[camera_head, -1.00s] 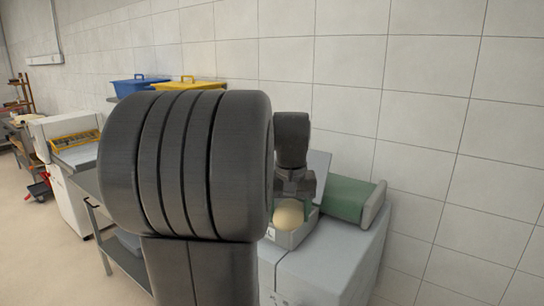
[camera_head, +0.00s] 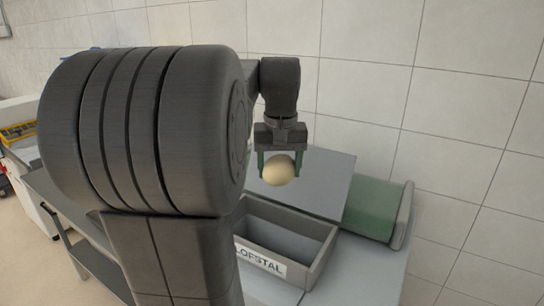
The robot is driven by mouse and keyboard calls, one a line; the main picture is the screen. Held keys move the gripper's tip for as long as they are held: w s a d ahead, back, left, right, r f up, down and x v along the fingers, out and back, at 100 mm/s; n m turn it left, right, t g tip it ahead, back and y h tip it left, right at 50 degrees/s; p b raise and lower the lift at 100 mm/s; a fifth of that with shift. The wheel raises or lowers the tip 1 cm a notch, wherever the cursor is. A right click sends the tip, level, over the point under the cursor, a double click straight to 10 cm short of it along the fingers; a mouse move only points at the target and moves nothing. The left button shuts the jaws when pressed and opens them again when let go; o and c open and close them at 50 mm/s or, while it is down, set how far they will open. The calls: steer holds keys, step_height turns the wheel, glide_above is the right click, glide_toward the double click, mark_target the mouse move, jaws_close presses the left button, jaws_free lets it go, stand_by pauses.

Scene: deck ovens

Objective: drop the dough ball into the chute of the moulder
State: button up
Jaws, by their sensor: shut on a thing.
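A pale, round dough ball (camera_head: 278,171) is held between the green fingertips of my gripper (camera_head: 279,165). My gripper is shut on it and points down. In the picture the ball lies just above the open grey chute (camera_head: 318,258) of the moulder, in front of its raised sloping plate (camera_head: 312,184). The ball looks clear of the chute; its exact height above it I cannot tell. The chute is an open-topped box with a lettered label on its front, and its left end is hidden behind my arm.
A green belt (camera_head: 372,207) with a grey end piece lies right of the chute. A tiled wall (camera_head: 370,50) stands behind. A grey table (camera_head: 62,205) and a white machine with a yellow part (camera_head: 18,131) are at the left. My arm covers much of the left and middle.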

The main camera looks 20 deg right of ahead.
mark_target(280, 161)
step_height(280, 161, down, 6)
steer(key=b, duration=0.5)
steer(key=shift+s, duration=0.15)
steer(key=o, duration=1.1)
steer(key=shift+o, duration=0.2)
steer(key=shift+r, duration=0.1)
steer(key=r, duration=0.4)
steer(key=s+r, duration=0.1)
steer(key=r, duration=0.8)
steer(key=shift+s+a+r, duration=0.2)
steer(key=shift+s+r, duration=0.1)
